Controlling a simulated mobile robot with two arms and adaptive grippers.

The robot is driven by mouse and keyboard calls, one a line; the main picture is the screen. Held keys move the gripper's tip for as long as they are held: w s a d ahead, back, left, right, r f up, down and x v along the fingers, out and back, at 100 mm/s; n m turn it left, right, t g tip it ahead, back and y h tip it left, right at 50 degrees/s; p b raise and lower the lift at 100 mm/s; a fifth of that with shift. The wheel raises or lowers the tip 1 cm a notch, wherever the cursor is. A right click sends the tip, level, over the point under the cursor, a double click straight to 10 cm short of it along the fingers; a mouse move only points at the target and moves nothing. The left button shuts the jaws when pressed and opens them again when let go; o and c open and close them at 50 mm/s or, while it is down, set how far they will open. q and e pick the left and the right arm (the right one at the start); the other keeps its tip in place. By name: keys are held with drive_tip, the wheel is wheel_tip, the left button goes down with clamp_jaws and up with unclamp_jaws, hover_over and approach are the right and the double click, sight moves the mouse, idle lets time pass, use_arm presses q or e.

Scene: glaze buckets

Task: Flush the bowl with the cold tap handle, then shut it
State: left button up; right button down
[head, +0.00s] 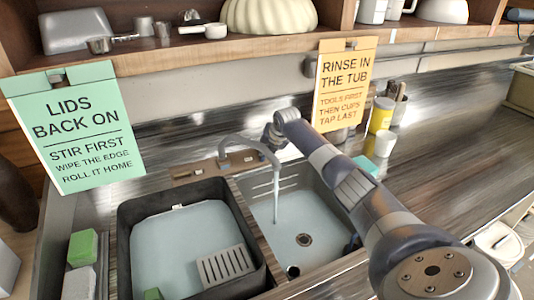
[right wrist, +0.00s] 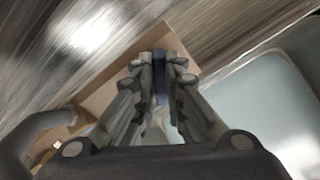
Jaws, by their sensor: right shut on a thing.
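The sink bowl (head: 325,222) is the right-hand basin, with pale water or wet floor around a round drain (head: 304,240). The grey tap (head: 238,142) stands on a wooden strip (head: 190,172) behind the basins, and a thin stream of water (head: 276,198) falls from its spout into this bowl. My right gripper (head: 271,137) is at the right end of the tap. In the right wrist view its fingers (right wrist: 160,72) are shut on a narrow blue piece, the cold tap handle (right wrist: 160,66). Most of the handle is hidden between the fingers. My left gripper is out of view.
A dark tub (head: 128,225) with pale liquid and a slotted grey piece (head: 225,264) fills the left basin. Green and grey blocks (head: 82,248) lie left of it. Signs hang from the shelf (head: 200,48).

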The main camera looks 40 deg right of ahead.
drive_tip(key=shift+w+n+b, duration=0.1)
drive_tip(key=shift+n+b, duration=0.25)
drive_tip(key=shift+n, duration=1.35)
drive_tip(key=c, duration=1.7)
unclamp_jaws()
drive_tip(key=shift+o, duration=0.2)
drive_tip(key=shift+r, duration=0.15)
drive_tip(key=v, duration=1.2)
